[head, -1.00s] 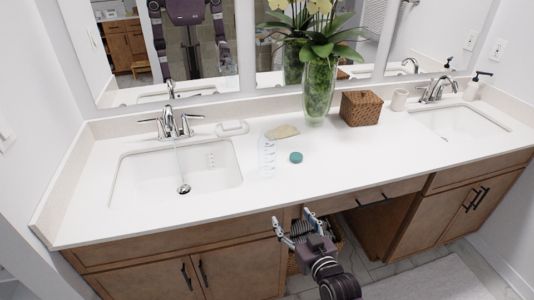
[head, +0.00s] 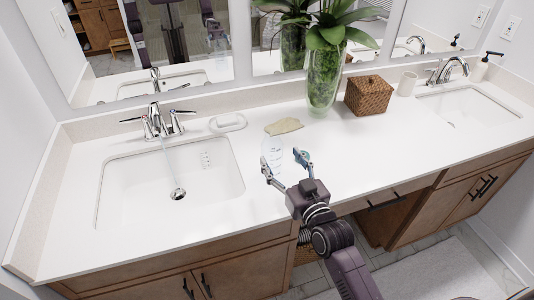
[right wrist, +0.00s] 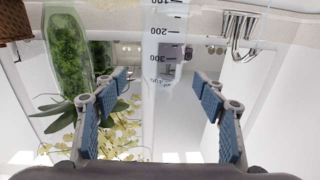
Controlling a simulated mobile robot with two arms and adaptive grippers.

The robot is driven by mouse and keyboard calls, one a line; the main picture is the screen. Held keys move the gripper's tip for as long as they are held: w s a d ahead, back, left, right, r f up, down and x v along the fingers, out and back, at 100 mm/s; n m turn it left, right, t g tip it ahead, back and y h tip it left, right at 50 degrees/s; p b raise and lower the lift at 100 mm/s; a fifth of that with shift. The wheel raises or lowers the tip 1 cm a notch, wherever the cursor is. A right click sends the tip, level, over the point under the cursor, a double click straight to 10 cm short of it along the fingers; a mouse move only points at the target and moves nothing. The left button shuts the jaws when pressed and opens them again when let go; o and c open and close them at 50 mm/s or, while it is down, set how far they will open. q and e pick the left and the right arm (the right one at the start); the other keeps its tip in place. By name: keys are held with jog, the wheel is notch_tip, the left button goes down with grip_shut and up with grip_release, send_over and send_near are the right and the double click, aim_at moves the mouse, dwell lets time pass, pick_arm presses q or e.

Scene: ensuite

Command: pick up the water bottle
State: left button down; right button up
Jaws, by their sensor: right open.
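The water bottle (head: 271,156) is clear and stands upright on the white counter, right of the left sink. In the right wrist view, which is upside down, the bottle (right wrist: 165,75) shows its dark volume marks and lies between the two finger pairs, with gaps at both sides. My right gripper (head: 284,162) is open at the counter's front side, its fingertips close to the bottle. In the right wrist view the gripper (right wrist: 160,100) shows blue pads on both sides. I cannot tell whether a finger touches the bottle. My left gripper is not in view.
A tan sponge-like piece (head: 284,126) lies behind the bottle. A glass vase (head: 324,75) with a plant and a wicker box (head: 368,96) stand farther back. The left sink (head: 135,190) has running water.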

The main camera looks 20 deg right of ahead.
aim_at(276, 151)
jog(key=shift+w+a+r+p, duration=0.15)
jog(key=shift+w+r+p, duration=0.3)
jog(key=shift+w, duration=0.4)
jog(key=w, duration=0.3)
jog(key=w+p, duration=0.1)
jog(key=shift+w+a+f, duration=0.2)
jog(key=shift+w+a, duration=0.1)
jog(key=shift+w, duration=0.05)
jog(key=shift+c, duration=0.4)
jog(key=c, duration=1.6)
